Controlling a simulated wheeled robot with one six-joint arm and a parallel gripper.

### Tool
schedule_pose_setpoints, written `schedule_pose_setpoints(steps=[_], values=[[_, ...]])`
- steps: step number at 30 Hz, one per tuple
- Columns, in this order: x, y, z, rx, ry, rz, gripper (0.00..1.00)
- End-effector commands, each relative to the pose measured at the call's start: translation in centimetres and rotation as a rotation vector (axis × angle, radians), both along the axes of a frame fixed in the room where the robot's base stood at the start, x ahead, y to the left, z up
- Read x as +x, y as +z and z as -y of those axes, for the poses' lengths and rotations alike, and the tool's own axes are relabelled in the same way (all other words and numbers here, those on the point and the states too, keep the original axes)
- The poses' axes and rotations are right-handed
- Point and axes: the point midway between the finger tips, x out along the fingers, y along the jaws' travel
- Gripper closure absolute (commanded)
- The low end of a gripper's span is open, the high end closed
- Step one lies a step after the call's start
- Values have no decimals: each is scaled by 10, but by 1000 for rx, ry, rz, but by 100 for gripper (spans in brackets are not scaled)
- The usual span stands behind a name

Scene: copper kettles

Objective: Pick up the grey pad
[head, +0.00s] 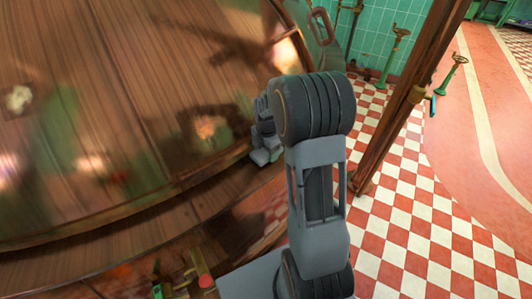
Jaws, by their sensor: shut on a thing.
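My gripper (264,153) shows small and partly hidden behind my dark grey arm joint. It is at the right edge of a large brown wooden surface, low in front of its rim. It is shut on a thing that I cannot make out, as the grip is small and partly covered. I cannot pick out the grey pad as a separate shape in this view.
The round wooden surface (140,75) fills the left, with blurred, shiny reflections. A wooden post (420,80) stands at right. Green pipe fittings (393,55) stand near green wall tiles (375,30). Red and white checkered floor (400,215) lies open at lower right.

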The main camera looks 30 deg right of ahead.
Motion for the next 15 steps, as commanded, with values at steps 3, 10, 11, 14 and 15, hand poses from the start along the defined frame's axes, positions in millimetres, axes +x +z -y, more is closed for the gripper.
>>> schedule_pose_setpoints(steps=[3,10,11,14,15], values=[[1,21,0,-2,0,6,55],[-26,64,28,-2,-5,5,55],[-29,70,33,-2,-6,6,55],[-43,84,47,-1,-7,2,55],[-50,88,54,-1,-7,2,55]])
